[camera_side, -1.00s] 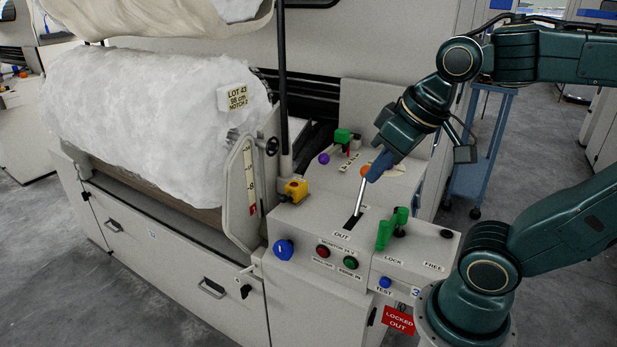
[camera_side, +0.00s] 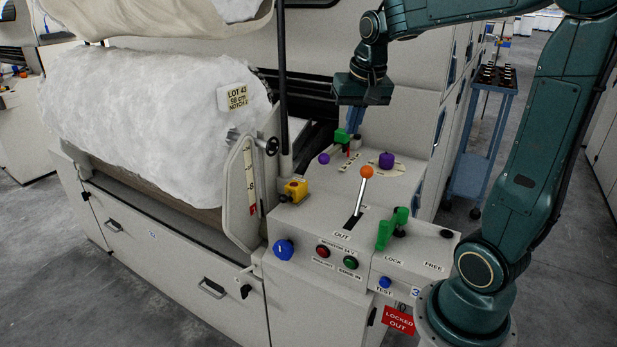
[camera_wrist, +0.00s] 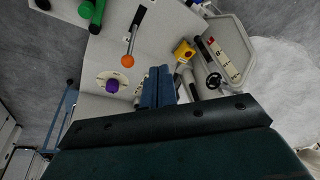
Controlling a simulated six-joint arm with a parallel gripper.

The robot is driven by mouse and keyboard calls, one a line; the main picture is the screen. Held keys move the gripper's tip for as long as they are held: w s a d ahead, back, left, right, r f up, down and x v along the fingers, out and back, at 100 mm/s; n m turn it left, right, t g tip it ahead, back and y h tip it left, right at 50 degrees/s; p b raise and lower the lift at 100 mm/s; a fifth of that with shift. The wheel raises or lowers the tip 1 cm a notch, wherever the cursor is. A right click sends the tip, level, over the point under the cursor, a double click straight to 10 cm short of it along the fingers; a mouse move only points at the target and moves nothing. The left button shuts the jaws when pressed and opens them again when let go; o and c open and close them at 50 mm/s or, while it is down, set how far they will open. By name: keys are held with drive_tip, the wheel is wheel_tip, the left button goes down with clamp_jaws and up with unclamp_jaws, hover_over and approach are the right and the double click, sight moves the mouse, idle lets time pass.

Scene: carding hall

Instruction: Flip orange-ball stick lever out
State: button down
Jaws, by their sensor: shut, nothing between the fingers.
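The orange-ball stick lever (camera_side: 361,192) stands in a dark slot on the sloped grey console. Its stick leans up and back, away from the OUT label (camera_side: 342,235) at the slot's front end. The orange ball also shows in the wrist view (camera_wrist: 127,61), left of my fingers. My gripper (camera_side: 352,122) is behind and above the lever, clear of it, over the back of the console near a green handle (camera_side: 342,136). In the wrist view my blue fingers (camera_wrist: 158,82) are together and hold nothing. They hide part of the console's back.
A purple knob (camera_side: 386,160) stands behind the lever. Green handles (camera_side: 385,232) stand in front, to its right. A yellow box with a red button (camera_side: 296,190) and a handwheel (camera_side: 272,146) lie left. A black post (camera_side: 283,90) rises behind. A blue trolley (camera_side: 481,145) stands right.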

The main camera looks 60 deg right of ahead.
drive_tip(key=d+f+m+g, duration=0.1)
drive_tip(key=d+f+m, duration=0.2)
drive_tip(key=d, duration=0.6)
drive_tip(key=w+d+f+m+g, duration=0.1)
drive_tip(key=d+f+m, duration=0.2)
drive_tip(key=d, duration=0.7)
drive_tip(key=shift+f+m, duration=0.3)
drive_tip(key=shift+f, duration=0.55)
drive_tip(key=shift+w+f, duration=0.1)
wheel_tip(320, 180, down, 9)
drive_tip(key=a, duration=0.2)
drive_tip(key=shift+a, duration=0.35)
drive_tip(key=shift+a, duration=0.1)
